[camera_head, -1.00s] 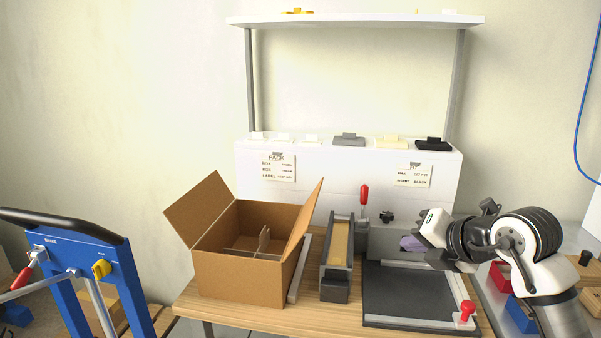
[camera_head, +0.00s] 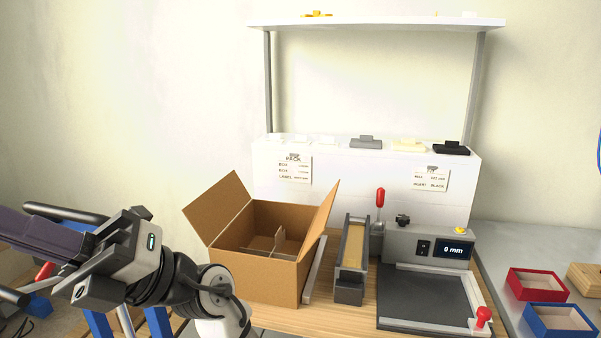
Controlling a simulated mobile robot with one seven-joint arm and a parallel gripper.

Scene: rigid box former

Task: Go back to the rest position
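My gripper (camera_head: 78,277) is at the lower left, with my arm reaching in from the bottom edge. It points left, to the left of the open cardboard box (camera_head: 252,278) and apart from it. A long, dark purplish piece (camera_head: 35,238) extends from beside the gripper to the left picture edge. I cannot tell whether it is held or is part of the gripper. The finger gap is not clearly visible.
The cardboard box has raised flaps and dividers inside. Right of it are a narrow tray (camera_head: 342,291), a red-handled lever (camera_head: 380,199) and a machine reading 0 mm (camera_head: 453,250). Red (camera_head: 537,292) and blue (camera_head: 573,332) bins stand at right. A blue frame stands behind my gripper.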

